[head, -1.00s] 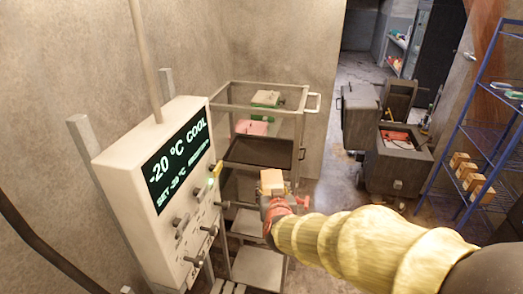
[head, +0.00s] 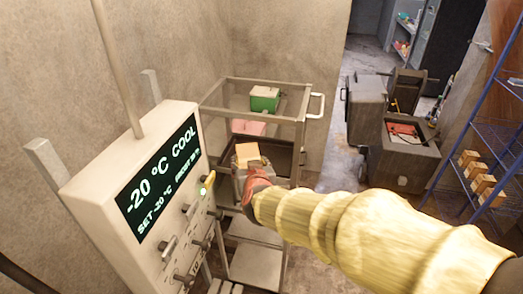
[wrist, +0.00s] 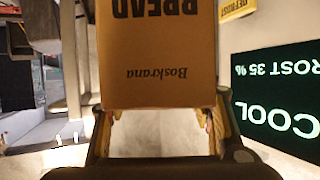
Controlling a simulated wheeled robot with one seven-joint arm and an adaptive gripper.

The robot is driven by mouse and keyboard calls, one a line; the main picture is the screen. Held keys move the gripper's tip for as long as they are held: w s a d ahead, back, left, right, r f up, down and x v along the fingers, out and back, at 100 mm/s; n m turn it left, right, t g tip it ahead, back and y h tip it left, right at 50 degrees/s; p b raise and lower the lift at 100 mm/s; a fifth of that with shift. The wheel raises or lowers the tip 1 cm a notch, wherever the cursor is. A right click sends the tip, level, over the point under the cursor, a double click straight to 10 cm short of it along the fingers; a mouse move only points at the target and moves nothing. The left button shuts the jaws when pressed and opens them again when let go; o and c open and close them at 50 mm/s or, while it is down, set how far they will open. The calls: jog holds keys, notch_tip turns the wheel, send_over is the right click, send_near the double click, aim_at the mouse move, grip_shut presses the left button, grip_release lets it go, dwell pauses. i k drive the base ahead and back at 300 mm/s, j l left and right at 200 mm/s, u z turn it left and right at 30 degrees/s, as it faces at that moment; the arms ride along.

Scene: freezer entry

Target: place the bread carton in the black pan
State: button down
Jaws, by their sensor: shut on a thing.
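The bread carton (head: 247,151) is a tan box. In the wrist view the carton (wrist: 158,55) fills the upper middle, with "BREAD" and "Boskrana" upside down on its face. My gripper (head: 252,170) is shut on it, with one finger on each side in the wrist view (wrist: 162,122). The black pan (head: 283,160) is a dark flat tray on the wire-sided cart. In the head view the carton and gripper overlap the pan's left and front part. I cannot tell how high the carton is above the pan.
A control panel (head: 150,195) stands close at the left. A blue rack (head: 478,140) with small boxes is at the right.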

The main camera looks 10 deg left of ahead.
aim_at(265, 155)
jog(key=i, duration=1.05)
